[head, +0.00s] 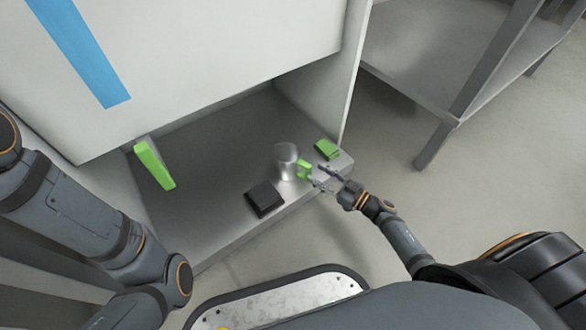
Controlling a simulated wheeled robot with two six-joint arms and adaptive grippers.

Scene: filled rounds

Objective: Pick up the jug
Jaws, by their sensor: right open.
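The jug (286,155) is a small grey metallic vessel standing upright on the grey shelf, near its front right. A bright green piece (302,170) shows at its right side and looks like its handle. My right gripper (317,176) is just to the right of the jug, with its open fingers pointing left at the green piece. Whether the fingers touch it is too small to tell. My left arm comes in from the left and bends down toward the bottom edge; its gripper is out of view.
A black box (265,199) lies left of the jug, close to the shelf's front edge. A green block (327,149) lies behind my right gripper, near the right wall. A white panel (200,60) overhangs the shelf (215,150).

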